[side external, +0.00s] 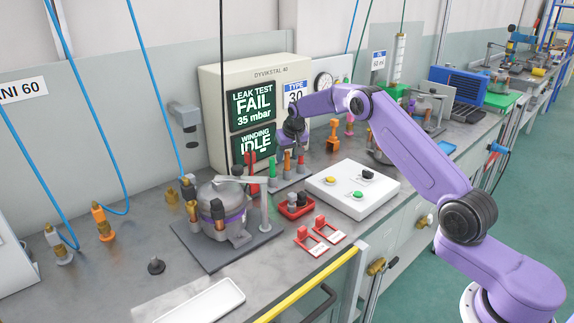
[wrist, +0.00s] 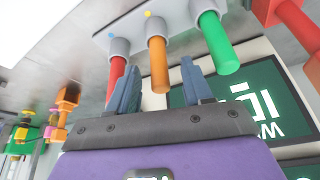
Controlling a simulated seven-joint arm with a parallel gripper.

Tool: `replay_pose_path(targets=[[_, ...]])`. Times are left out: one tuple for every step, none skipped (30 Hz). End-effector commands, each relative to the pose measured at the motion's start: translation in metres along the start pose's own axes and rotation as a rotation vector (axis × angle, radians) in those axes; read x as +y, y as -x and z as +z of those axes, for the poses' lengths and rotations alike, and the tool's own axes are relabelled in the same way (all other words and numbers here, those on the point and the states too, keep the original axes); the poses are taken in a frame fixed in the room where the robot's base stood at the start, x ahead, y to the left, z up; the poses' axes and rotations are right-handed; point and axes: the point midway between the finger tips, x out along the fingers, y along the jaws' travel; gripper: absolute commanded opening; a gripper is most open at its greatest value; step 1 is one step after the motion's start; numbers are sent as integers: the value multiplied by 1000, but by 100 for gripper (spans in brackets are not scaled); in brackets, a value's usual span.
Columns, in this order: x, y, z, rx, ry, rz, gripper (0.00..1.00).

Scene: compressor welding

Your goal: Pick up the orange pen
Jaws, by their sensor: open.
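The orange pen (wrist: 158,72) stands in a grey holder between a red pen (wrist: 116,72) and a green pen (wrist: 219,45) in the wrist view. In the side view the orange pen (side external: 287,162) is small, upright in the rack on the bench. My gripper (wrist: 161,63) is open, with its two blue-grey fingers on either side of the orange pen in the picture; whether they touch it I cannot tell. The left finger overlaps the red pen in the picture. In the side view my gripper (side external: 290,134) is just above the pens, its fingers hard to make out.
The leak test box (side external: 238,75) with green screens stands close behind the pens. A white button panel (side external: 335,199) lies to the front right. Blue hoses hang at left.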

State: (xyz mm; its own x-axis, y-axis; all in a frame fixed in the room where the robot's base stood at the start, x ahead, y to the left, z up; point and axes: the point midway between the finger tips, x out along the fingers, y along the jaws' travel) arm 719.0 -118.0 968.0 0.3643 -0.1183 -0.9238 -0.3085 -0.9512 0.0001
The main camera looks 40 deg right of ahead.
Motion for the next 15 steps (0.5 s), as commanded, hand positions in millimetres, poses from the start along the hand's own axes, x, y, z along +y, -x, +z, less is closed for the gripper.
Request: replay_pose_path(targets=[[0, 0, 0, 0, 0, 0, 50], [0, 0, 0, 0, 0, 0, 50], [0, 0, 0, 0, 0, 0, 47], [0, 0, 0, 0, 0, 0, 37], [0, 0, 0, 0, 0, 0, 27], [0, 0, 0, 0, 0, 0, 14], [0, 0, 0, 0, 0, 0, 4], [0, 0, 0, 0, 0, 0, 0], [0, 0, 0, 0, 0, 0, 0], [0, 0, 0, 0, 0, 0, 0], [0, 0, 0, 0, 0, 0, 0], [0, 0, 0, 0, 0, 0, 0], [0, 0, 0, 0, 0, 0, 0], [0, 0, 0, 0, 0, 0, 0], [0, 0, 0, 0, 0, 0, 0]])
